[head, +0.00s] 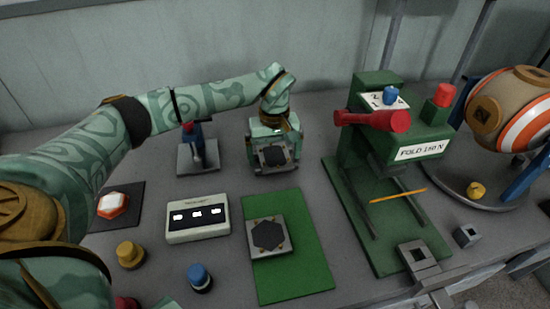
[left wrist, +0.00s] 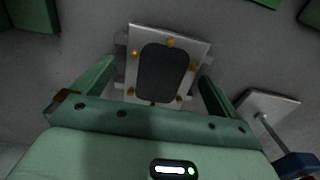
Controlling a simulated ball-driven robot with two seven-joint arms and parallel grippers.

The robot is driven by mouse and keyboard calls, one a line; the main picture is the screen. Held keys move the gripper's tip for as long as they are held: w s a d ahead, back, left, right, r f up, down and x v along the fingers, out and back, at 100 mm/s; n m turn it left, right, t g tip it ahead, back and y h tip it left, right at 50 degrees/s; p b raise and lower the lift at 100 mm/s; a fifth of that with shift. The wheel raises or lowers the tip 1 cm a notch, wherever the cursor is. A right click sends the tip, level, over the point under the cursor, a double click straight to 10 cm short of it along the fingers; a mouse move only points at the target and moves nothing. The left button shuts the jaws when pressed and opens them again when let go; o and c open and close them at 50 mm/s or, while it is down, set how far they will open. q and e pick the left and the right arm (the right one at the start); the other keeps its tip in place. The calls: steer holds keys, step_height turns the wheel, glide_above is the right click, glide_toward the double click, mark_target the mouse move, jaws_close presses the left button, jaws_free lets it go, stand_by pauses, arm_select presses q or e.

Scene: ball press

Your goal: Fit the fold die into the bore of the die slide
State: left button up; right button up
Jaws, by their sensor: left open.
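A small grey block with a dark square top (head: 467,236), which looks like the fold die, stands on the table right of the green press. A larger grey block with a dark square opening (head: 418,254), which looks like the die slide and its bore, is at the front of the press base. The two are apart. My left gripper (head: 274,130) is open at the back middle, far from both. Its fingers (left wrist: 157,78) are either side of a pale plate with a dark panel (left wrist: 165,72); I cannot tell whether they touch it. My right gripper is out of view.
The green press (head: 375,150) has a red cylinder (head: 385,120) and an orange rod (head: 398,195). A striped drum (head: 510,110) stands at right. A green mat (head: 312,250), white box (head: 198,219), yellow knob (head: 130,254) and blue knob (head: 199,277) occupy the front.

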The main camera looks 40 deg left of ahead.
arm_select(q)
steer(key=c, duration=1.2)
